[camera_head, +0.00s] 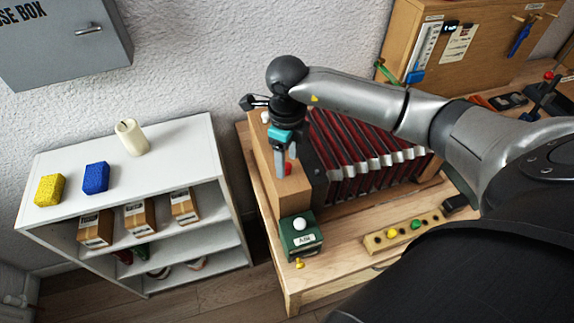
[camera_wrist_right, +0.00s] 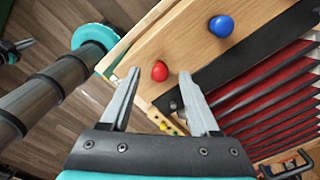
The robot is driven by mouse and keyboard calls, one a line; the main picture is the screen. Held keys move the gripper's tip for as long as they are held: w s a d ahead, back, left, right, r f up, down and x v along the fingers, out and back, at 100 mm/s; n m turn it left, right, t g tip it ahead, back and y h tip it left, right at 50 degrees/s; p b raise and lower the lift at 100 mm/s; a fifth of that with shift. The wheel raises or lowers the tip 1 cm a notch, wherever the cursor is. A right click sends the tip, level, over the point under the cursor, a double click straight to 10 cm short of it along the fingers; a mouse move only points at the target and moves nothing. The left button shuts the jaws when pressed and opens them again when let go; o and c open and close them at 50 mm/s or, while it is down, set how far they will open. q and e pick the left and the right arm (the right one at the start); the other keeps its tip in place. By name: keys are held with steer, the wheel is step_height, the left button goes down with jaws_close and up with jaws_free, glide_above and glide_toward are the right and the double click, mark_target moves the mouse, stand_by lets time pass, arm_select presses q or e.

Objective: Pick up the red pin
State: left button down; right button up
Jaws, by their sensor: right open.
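The red pin (camera_wrist_right: 160,71) stands in the top of a wooden block (camera_wrist_right: 190,50). In the right wrist view its round head shows between the two fingertips, with a gap on both sides. In the head view a bit of the red pin (camera_head: 289,169) shows beside the fingers. My right gripper (camera_head: 283,163) points down over the block (camera_head: 268,178), open and empty. The wrist view shows its open fingers (camera_wrist_right: 160,78); whether their tips are level with the pin's head is hard to tell.
A blue pin (camera_wrist_right: 222,26) stands near the red one on the block. A green box (camera_head: 301,240) with a white knob is in front. A pin board (camera_head: 380,240) lies at right. A white shelf (camera_head: 190,135) stands left.

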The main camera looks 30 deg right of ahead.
steer(key=shift+f, duration=0.6)
jaws_close()
